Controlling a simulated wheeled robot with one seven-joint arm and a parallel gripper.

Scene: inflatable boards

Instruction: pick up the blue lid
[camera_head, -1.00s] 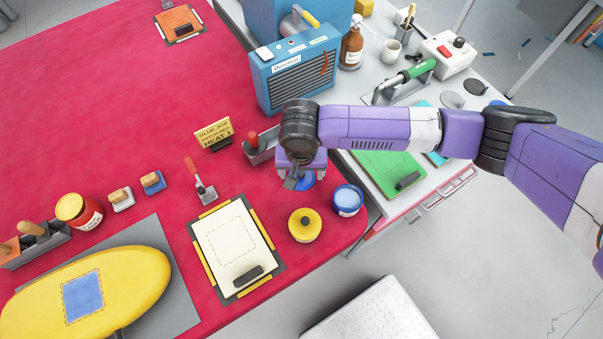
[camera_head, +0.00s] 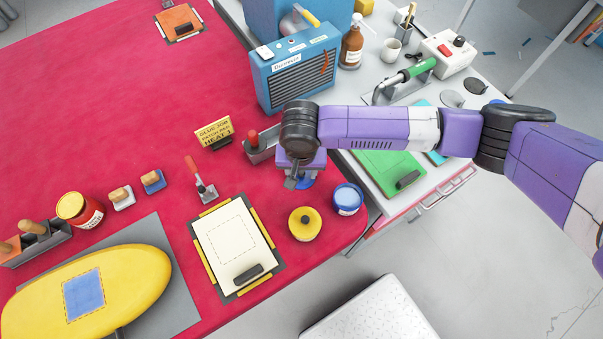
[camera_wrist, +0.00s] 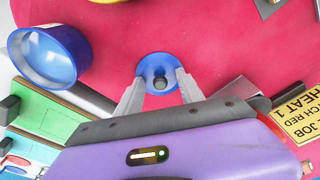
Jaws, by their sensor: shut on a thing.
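The blue lid (camera_wrist: 159,67) is a round disc with a dark knob at its centre. In the wrist view the two fingers of my gripper (camera_wrist: 160,88) reach down on either side of that knob and are shut on it. In the head view the lid (camera_head: 305,182) is mostly hidden under my gripper (camera_head: 295,183), low over the red table. I cannot tell whether the lid touches the table. A blue-rimmed tin (camera_head: 347,200) stands just right of the lid; it also shows in the wrist view (camera_wrist: 48,57).
A yellow tin with a dark knob (camera_head: 304,223) stands nearby on the red table (camera_head: 130,110). A metal tray with a red-handled tool (camera_head: 262,146) and a yellow sign (camera_head: 215,133) stand left of my gripper. A clipboard (camera_head: 232,245) lies in front.

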